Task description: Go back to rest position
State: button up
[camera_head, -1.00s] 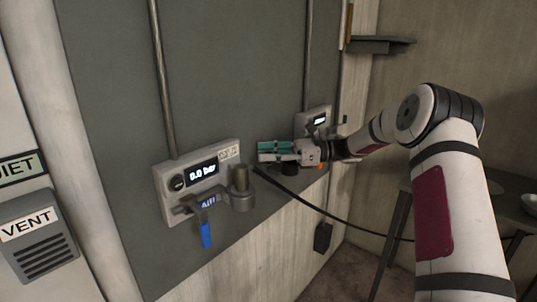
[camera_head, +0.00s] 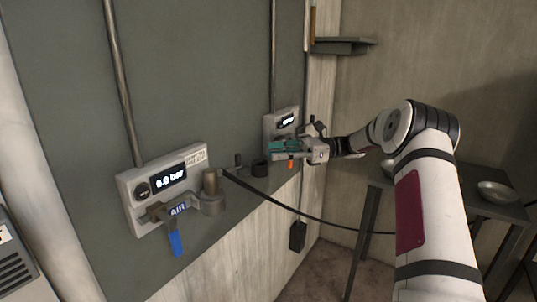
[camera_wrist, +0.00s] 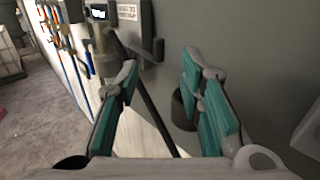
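My gripper (camera_head: 285,147) has teal finger pads and is stretched out in front of the wall panel at mid-height. In the wrist view my gripper (camera_wrist: 160,95) shows its two fingers spread apart with nothing between them, so it is open and empty. Beyond the fingers in the wrist view is a dark round socket (camera_wrist: 182,108) on the panel ledge. My white arm comes in from the right side of the head view, bent at the elbow.
A white gauge box (camera_head: 165,180) reading 0.0 bar has a blue-handled valve (camera_head: 175,242). A second gauge box (camera_head: 283,122) is close behind my gripper. A black cable (camera_head: 300,212) hangs across. A dark table (camera_head: 500,206) with metal bowls (camera_head: 497,191) stands at right.

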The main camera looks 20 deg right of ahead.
dwell(0.5)
jog(key=s+a+r+n+g+h+p, duration=0.1)
jog(key=s+a+r+n+g+h, duration=0.15)
jog(key=s+a+n+h, duration=0.4)
jog(key=s+a+r+n+g+h+p, duration=0.1)
jog(key=s+a+r+n+g+h, duration=0.2)
jog(key=s+a, duration=0.65)
jog(key=s+d+n+t+h+p, duration=0.1)
jog(key=s+n+t+h, duration=0.2)
jog(key=s, duration=1)
jog(key=s+d+n+t+h+p, duration=0.1)
jog(key=s+n+t+h, duration=0.2)
jog(key=s, duration=1)
jog(key=n+h, duration=0.2)
jog(key=n, duration=0.3)
jog(key=shift+d+p, duration=0.25)
jog(key=shift+p, duration=0.15)
